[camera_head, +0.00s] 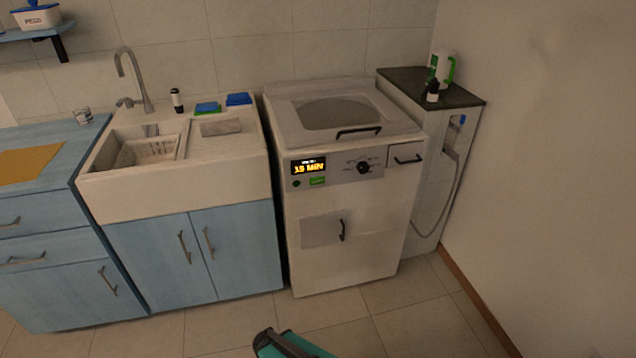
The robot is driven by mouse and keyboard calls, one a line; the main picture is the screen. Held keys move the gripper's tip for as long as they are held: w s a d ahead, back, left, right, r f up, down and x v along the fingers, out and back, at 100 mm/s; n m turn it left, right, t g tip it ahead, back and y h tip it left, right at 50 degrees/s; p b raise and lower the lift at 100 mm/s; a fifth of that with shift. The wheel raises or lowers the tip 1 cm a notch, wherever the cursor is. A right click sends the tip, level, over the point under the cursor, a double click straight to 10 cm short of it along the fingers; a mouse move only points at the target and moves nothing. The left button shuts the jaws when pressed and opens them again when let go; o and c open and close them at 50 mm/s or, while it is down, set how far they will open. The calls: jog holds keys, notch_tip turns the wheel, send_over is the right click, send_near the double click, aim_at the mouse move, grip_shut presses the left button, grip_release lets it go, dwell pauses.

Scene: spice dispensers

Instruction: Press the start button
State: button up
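A white top-lid washing machine (345,245) stands in the middle of the view. Its sloped front panel has a lit display (309,166) that reads about 35 MIN. A small green button (317,181) sits just below the display; its label is too small to read, so I cannot confirm that it is the start button. A small dark round spot (297,184) is left of it, and a black dial (363,168) is to the right. A teal and black part of my arm shows at the bottom edge, well apart from the machine. My gripper is not in view.
A sink (185,188) over blue cabinets stands left of the machine. A narrow dark-topped cabinet (455,95) with a hose at its side stands right, against the wall. The tiled floor (410,322) before the machine is clear. The machine's lid is shut.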

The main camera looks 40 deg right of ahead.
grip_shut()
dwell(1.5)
